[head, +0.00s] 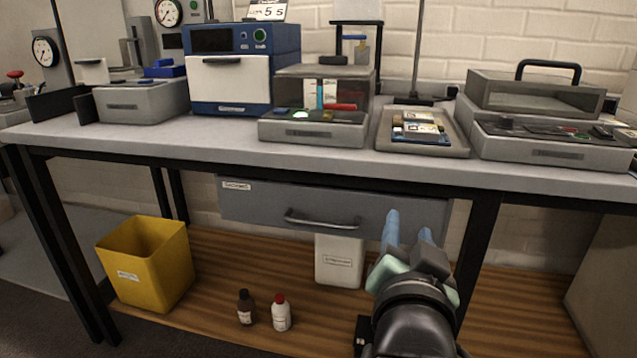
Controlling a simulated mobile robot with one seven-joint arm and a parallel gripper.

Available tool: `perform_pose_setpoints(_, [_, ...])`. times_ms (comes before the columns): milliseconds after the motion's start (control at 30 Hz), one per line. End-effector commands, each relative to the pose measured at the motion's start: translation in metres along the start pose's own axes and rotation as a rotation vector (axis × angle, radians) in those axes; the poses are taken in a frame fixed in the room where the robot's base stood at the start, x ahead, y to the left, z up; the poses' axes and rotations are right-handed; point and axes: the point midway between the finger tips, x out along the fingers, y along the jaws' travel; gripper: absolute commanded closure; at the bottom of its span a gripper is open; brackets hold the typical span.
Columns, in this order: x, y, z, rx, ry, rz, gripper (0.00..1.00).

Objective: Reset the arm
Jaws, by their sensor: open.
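My gripper (408,232) shows in the head view at the lower right, with two blue fingertips pointing up and apart. It is open, and nothing shows between its fingers. It is in front of the right part of the grey drawer (270,203) under the bench. The drawer looks shut, and my fingers hide part of its right side. I cannot tell whether the fingers touch it.
The bench top (230,146) carries a blue and white machine (229,80), a grey tray (447,150) and several instrument boxes. On the wooden lower shelf (221,300) stand a yellow bin (165,270), two small bottles (281,313) and a white container (338,262).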

Motion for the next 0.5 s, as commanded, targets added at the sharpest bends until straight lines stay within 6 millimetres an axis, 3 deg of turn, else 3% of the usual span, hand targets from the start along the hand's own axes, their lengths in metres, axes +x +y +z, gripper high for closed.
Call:
perform_pose_setpoints(33, [-0.011,-0.03,-0.027,-0.045,0.08,-0.073,0.54])
perform_pose_setpoints(200, [-0.069,-0.113,-0.111,-0.187,0.377,-0.269,0.54])
perform_pose_setpoints(267, [-0.098,-0.137,-0.138,-0.227,0.491,-0.324,0.54])
perform_pose_setpoints(433, [-0.197,-0.186,-0.207,-0.308,0.843,-0.434,0.54])
perform_pose_setpoints(500, [-0.196,-0.201,-0.241,-0.316,0.835,-0.425,0.54])
